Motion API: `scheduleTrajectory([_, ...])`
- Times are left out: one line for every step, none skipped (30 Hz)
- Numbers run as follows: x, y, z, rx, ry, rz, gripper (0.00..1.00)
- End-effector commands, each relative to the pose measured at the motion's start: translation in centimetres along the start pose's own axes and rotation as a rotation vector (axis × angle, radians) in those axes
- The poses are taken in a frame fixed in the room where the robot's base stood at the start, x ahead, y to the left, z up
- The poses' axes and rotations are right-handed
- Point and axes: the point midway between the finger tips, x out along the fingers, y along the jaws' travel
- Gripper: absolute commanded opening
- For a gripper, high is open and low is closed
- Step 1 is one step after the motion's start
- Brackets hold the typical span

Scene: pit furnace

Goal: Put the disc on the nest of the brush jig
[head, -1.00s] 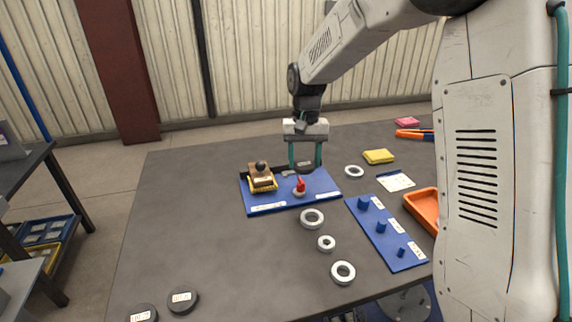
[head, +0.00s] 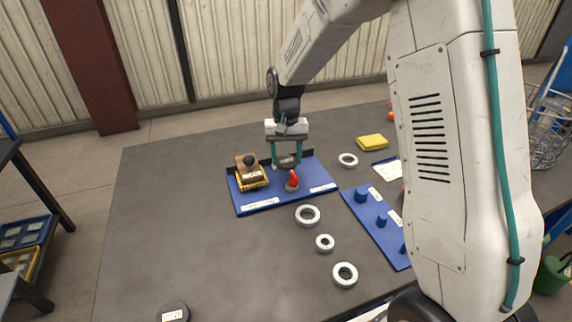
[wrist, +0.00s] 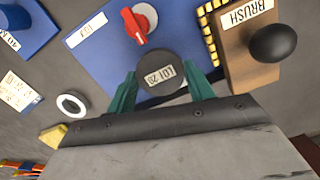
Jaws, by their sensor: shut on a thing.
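The disc (wrist: 163,70) is dark grey and round, with a white label reading like LOT 20. My gripper (wrist: 163,88) has its two green fingers shut on the disc's sides. In the head view my gripper (head: 286,162) is low over the back middle of the blue brush jig (head: 262,203), with the disc between its fingers. The brush (wrist: 256,55), a wooden block with a dark knob, sits on the jig beside the gripper. A red-handled knob (wrist: 136,22) is on the jig close by. The nest is not visible; whether the disc touches the jig is unclear.
A blue board with pegs (head: 381,221) lies right of the jig. Several pale rings, one of them here (head: 307,215), lie on the table. A yellow block (head: 371,142) is at the back right.

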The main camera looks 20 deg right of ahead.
Motion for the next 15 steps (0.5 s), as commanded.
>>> scheduleTrajectory([0.7,0.0,0.0,-0.001,-0.002,0.001,0.14])
scheduleTrajectory([1.2,-0.1,-0.1,-0.001,-0.003,0.001,0.14])
scheduleTrajectory([1.8,-0.1,-0.1,-0.001,-0.004,0.001,0.14])
scheduleTrajectory([2.2,-0.1,-0.2,-0.002,-0.003,0.001,0.14])
scheduleTrajectory([2.6,-0.1,-0.2,-0.002,-0.003,0.001,0.14])
scheduleTrajectory([3.0,-0.1,-0.3,-0.002,-0.003,0.001,0.14])
scheduleTrajectory([3.1,-0.1,-0.3,-0.002,-0.002,0.001,0.14])
scheduleTrajectory([3.2,-0.1,-0.3,-0.002,-0.001,0.001,0.14])
scheduleTrajectory([3.1,-0.1,-0.3,-0.002,0.000,0.000,0.14])
scheduleTrajectory([3.1,-0.1,-0.3,-0.002,0.000,0.000,0.14])
scheduleTrajectory([3.1,-0.1,-0.3,-0.002,0.000,0.000,0.14])
scheduleTrajectory([3.1,-0.1,-0.3,-0.002,0.000,0.000,0.14])
scheduleTrajectory([3.1,-0.1,-0.3,-0.002,0.000,0.000,0.14])
scheduleTrajectory([3.1,-0.1,-0.3,-0.002,0.000,0.000,0.14])
scheduleTrajectory([3.2,-0.1,-0.3,-0.002,-0.001,0.000,0.14])
